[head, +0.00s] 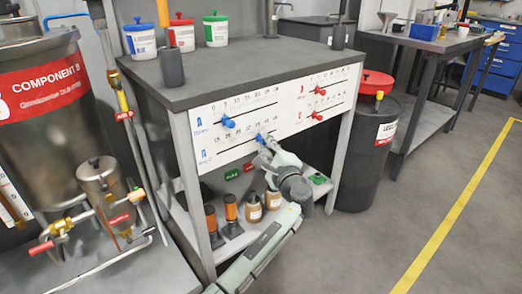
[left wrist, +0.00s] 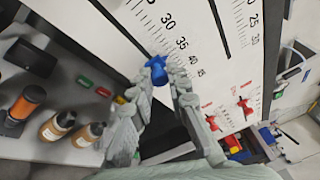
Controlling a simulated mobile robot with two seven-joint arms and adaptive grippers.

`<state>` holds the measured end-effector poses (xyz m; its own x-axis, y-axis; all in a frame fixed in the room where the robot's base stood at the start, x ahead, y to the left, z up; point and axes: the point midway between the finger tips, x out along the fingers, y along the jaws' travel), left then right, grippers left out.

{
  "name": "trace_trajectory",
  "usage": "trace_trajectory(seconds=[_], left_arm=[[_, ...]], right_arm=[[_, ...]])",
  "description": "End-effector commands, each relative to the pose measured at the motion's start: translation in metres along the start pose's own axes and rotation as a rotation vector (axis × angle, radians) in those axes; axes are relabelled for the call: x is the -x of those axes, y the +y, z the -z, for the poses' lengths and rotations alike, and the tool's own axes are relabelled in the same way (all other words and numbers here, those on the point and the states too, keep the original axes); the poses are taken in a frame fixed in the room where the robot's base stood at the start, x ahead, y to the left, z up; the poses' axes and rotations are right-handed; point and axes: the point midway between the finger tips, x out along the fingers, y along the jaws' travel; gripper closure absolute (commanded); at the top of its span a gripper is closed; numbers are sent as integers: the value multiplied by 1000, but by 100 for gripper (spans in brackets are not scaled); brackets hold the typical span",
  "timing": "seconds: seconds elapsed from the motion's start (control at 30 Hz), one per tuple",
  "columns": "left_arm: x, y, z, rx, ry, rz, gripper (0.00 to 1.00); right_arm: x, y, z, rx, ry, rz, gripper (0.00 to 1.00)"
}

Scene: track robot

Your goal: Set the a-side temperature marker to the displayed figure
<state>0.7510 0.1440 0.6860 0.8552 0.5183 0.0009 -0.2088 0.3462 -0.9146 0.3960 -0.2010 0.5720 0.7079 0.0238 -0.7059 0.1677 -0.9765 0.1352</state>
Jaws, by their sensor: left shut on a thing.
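A white scale panel (head: 240,150) on the front of the grey bench carries blue markers on the left and red ones on the right. My left gripper (head: 265,145) is shut on the lower blue marker (head: 260,136). In the left wrist view the blue marker (left wrist: 157,70) shows between the tips of my left gripper (left wrist: 162,84), near the scale figures 35 and 40. The upper blue marker (head: 228,122) sits left of it on its own slot. The small panel labels are too blurred to read surely. My right gripper is out of view.
Two red markers (head: 317,91) sit on the panel's right part. Brown bottles (head: 254,208) and orange-topped items (head: 231,208) stand on the shelf below. A dark drum with a red lid (head: 373,82) stands right of the bench. The floor (head: 425,190) at right is clear.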

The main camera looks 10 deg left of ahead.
Motion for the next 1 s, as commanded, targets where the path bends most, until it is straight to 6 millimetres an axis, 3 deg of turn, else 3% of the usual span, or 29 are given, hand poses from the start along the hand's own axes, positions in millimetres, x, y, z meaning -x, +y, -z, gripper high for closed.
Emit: trace_trajectory(seconds=[0.3, 0.33, 0.5, 0.8, 1.0], left_arm=[[-2, 2, -1, -3, -4, -3, 100], [-2, 2, -1, -3, -4, -3, 82], [-1, 1, -1, -2, -3, -2, 64], [-1, -2, -1, 0, -1, -1, 64], [-1, -27, -12, 5, -3, 1, 64]], right_arm=[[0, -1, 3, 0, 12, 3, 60], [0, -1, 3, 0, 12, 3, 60], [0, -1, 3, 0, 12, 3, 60], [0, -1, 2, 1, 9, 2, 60], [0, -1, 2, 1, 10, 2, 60]])
